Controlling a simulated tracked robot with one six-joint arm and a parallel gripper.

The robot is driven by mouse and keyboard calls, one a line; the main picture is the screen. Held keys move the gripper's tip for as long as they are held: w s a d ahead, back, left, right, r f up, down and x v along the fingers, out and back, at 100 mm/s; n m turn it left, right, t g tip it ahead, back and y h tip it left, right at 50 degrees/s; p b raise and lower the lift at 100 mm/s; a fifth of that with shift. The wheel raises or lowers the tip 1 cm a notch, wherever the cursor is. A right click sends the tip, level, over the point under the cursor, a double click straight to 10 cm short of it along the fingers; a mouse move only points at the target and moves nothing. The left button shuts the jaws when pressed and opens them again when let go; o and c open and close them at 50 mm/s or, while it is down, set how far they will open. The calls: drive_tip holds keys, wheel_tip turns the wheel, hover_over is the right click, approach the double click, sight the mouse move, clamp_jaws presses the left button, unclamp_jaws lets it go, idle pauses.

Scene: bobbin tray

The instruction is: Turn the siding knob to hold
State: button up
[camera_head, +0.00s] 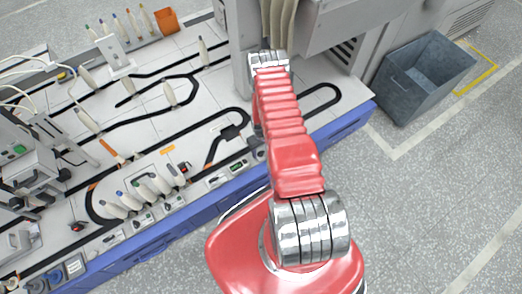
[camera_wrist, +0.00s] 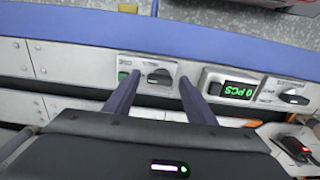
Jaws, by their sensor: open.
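In the wrist view my gripper (camera_wrist: 158,78) is open, its two dark fingers apart on either side of a dark rotary knob (camera_wrist: 160,76). I cannot tell whether the fingers touch it. The knob sits on a light control plate (camera_wrist: 144,64) with a green button (camera_wrist: 123,75) at its left. The plate's lettering is too small to read, so I cannot tell whether this is the siding knob or which mark it points at. A second dark knob (camera_wrist: 293,98) is on another plate further right.
A green counter display (camera_wrist: 238,90) reading 0 PCS lies between the two knobs; it also shows in the head view (camera_head: 238,167). A dark device with a red light (camera_wrist: 297,146) is at lower right. The blue table edge (camera_head: 180,232) runs along the front. A grey bin (camera_head: 424,78) stands right.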

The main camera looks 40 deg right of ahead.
drive_tip(key=c, duration=1)
drive_tip(key=shift+c, duration=0.2)
drive_tip(key=shift+m, duration=0.6)
drive_tip(key=m, duration=0.3)
drive_tip(key=shift+m, duration=0.3)
drive_tip(key=m, duration=0.4)
drive_tip(key=shift+s, duration=0.1)
drive_tip(key=m, duration=0.5)
drive_tip(key=shift+a, duration=0.1)
drive_tip(key=m, duration=0.4)
